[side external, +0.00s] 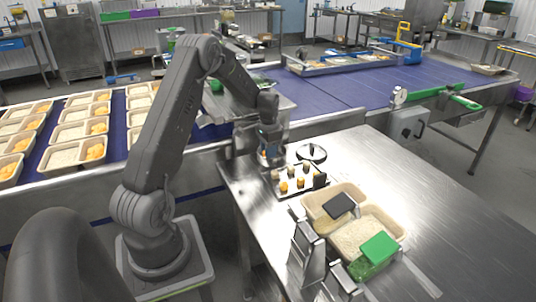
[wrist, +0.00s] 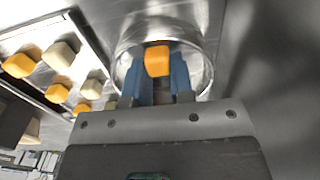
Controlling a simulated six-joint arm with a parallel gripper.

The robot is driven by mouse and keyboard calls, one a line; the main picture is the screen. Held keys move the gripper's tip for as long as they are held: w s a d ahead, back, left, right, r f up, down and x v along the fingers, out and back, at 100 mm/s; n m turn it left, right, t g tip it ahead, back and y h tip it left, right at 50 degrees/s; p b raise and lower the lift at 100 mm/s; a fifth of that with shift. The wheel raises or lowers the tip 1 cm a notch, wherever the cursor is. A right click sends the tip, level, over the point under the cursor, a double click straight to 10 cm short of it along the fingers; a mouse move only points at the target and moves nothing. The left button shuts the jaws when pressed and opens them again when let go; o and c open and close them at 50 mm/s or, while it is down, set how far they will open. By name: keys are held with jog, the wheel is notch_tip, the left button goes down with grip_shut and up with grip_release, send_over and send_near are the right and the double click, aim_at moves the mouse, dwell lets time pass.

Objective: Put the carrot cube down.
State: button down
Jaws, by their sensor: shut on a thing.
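My gripper (wrist: 157,72) is shut on an orange carrot cube (wrist: 157,60), held between its two blue fingertips. In the wrist view, a round, shiny dish (wrist: 205,70) surrounds the cube and fingertips; I cannot tell how far the cube is above its bottom. In the side view my gripper (side external: 271,160) is low over the steel table, just behind a tray of cubes (side external: 291,194). The cube in my gripper cannot be made out clearly there.
The tray in the wrist view (wrist: 88,38) carries several orange and pale cubes, left of my gripper. A round dark-rimmed object (side external: 311,152) lies nearby. Two rice containers (side external: 398,232) stand in front, with black and green tools. The steel table (side external: 450,235) is clear at right.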

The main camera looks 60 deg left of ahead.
notch_tip(320, 180, up, 9)
jog(key=d, duration=0.1)
jog(key=s+d+r, duration=0.1)
jog(key=s+d, duration=0.1)
jog(key=d, duration=0.7)
jog(key=s+d+r, duration=0.1)
jog(key=d+r, duration=0.1)
jog(key=d, duration=0.8)
jog(key=w+d+f, duration=0.1)
jog(key=d+f, duration=0.1)
jog(key=d, duration=0.1)
jog(key=w+d+f, duration=0.1)
jog(key=d+f, duration=0.1)
jog(key=d, duration=0.2)
jog(key=w+d+f, duration=0.2)
jog(key=d, duration=0.1)
jog(key=shift+d+f, duration=0.2)
jog(key=shift+f, duration=0.15)
jog(key=shift+w+d+f, duration=0.25)
jog(key=shift+d+f, duration=0.05)
jog(key=shift+d, duration=0.05)
jog(key=shift+f, duration=1.9)
jog(key=shift+f, duration=0.1)
jog(key=c, duration=1.3)
grip_release()
